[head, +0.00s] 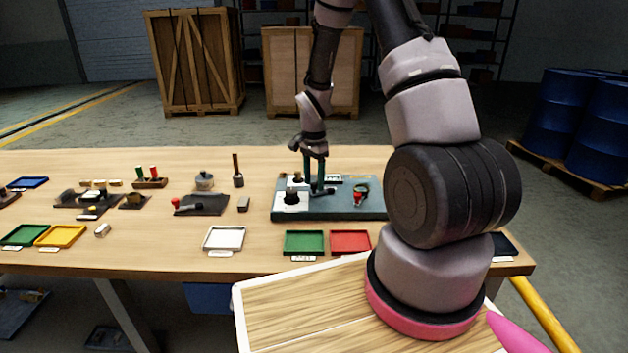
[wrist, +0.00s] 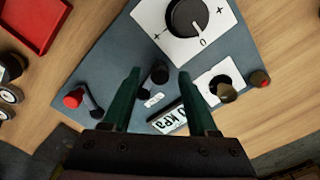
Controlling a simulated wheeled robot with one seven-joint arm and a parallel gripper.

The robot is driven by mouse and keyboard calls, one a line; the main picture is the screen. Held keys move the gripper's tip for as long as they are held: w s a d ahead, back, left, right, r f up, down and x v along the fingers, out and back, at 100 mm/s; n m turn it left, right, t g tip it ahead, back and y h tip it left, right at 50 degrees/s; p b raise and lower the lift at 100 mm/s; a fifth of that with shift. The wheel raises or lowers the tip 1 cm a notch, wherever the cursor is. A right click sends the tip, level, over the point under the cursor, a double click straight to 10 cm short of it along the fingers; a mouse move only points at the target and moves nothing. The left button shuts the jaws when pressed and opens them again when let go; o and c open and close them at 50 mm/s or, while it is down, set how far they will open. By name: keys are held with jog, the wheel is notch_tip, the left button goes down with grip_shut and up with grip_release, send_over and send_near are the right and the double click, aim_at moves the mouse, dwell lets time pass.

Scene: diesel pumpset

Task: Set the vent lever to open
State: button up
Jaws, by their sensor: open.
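The blue-grey panel (head: 335,208) lies on the table in the head view and fills much of the wrist view (wrist: 105,60). A short black lever (wrist: 160,74) with a round knob sits beside a small white label; I cannot read the label, so I cannot confirm it is the vent lever. My gripper (wrist: 160,73) is open, its two green fingers on either side of this knob in the picture, with gaps both sides. In the head view my gripper (head: 313,184) points down over the panel. A red-knobbed lever (wrist: 75,98) is left of the fingers.
Green (head: 304,242) and red (head: 351,242) trays lie in front of the panel.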

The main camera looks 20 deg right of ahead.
grip_shut()
jog(key=shift+s, duration=0.1)
jog(key=n, duration=0.1)
jog(key=s+n, duration=0.1)
jog(key=n, duration=0.1)
jog(key=s+n, duration=0.1)
jog(key=n, duration=0.1)
jog(key=shift+s+d, duration=0.15)
jog(key=shift+d, duration=0.1)
jog(key=n, duration=0.1)
jog(key=s+n, duration=0.1)
jog(key=shift+d+n, duration=0.3)
jog(key=shift+d, duration=0.05)
jog(key=shift+s+d+n, duration=0.25)
jog(key=shift+n, duration=0.5)
jog(key=shift+s+d+n, duration=0.2)
jog(key=shift+d+n, duration=0.05)
jog(key=shift+n, duration=0.5)
